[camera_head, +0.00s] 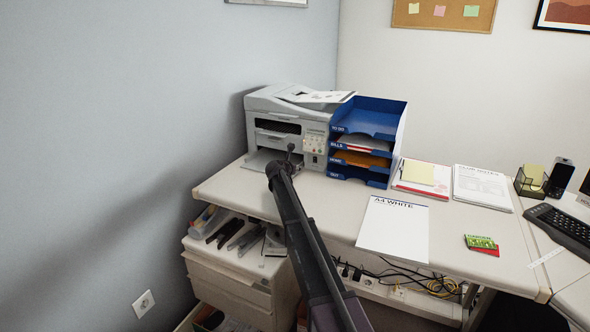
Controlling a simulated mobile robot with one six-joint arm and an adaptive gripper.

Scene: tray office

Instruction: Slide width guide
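A light grey printer (288,103) stands at the back left of the desk. A sheet with dark marks lies on its top. A tray (259,160) juts out low at its front, partly hidden by my arm. I cannot make out a width guide; it is too small or hidden behind my arm. My gripper (291,150) is at the printer's front, close to the tray, left of the control panel. It is small and dark, and I cannot tell whether it touches anything or how its fingers stand.
A blue letter-tray stack (340,171) stands right beside the printer. A pack labelled A4 WHITE (395,230) lies at the desk's front edge. A drawer unit (232,280) is below. Cables (400,277) hang under the desk.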

